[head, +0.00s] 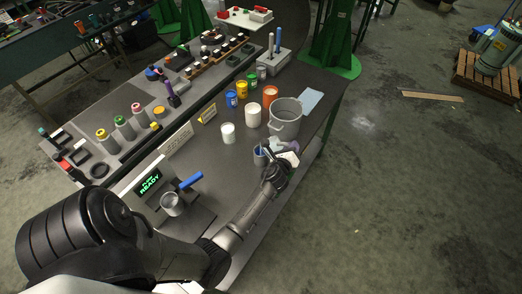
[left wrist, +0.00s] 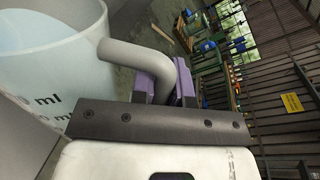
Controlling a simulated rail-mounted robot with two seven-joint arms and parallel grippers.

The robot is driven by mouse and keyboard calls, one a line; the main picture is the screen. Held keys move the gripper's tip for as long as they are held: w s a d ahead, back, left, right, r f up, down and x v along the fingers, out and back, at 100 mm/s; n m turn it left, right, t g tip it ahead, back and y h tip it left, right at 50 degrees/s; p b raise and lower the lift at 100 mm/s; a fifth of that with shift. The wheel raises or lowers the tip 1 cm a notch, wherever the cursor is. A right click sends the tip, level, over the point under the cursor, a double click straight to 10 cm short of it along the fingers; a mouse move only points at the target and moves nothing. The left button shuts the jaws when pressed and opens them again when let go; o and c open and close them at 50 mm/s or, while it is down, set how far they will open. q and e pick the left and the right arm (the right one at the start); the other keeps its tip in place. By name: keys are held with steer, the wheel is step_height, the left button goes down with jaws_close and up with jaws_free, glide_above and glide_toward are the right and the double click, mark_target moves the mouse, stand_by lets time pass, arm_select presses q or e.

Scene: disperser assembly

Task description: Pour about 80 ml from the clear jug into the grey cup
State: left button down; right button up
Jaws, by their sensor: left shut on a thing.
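The clear jug (head: 260,157) is partly hidden by my left gripper (head: 281,157) in the head view, in front of the large grey bucket. In the left wrist view the jug (left wrist: 50,45) fills the upper left, with ml marks and pale blue inside. My left gripper (left wrist: 165,82) is shut on its grey curved handle (left wrist: 125,53), between purple finger pads. I cannot tell whether the jug touches the table. The grey cup (head: 172,205) stands upright at the scale with the green READY display, to the lower left of the jug. My right gripper is not in view.
The large grey bucket (head: 286,122) is just behind the jug. A white container (head: 228,133), a larger white one (head: 253,115) and coloured cups stand nearby. A blue-handled tool (head: 190,181) is beside the cup.

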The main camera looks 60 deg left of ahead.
arm_select(q)
steer(key=shift+r, duration=0.2)
steer(key=shift+a+r+n+p, duration=0.2)
steer(key=shift+r+n+p, duration=0.1)
steer(key=shift+p, duration=0.4)
steer(key=shift+f, duration=0.15)
stand_by(0.4)
steer(key=shift+s, duration=0.1)
stand_by(0.5)
steer(key=shift+a+p, duration=0.15)
steer(key=shift+p, duration=0.15)
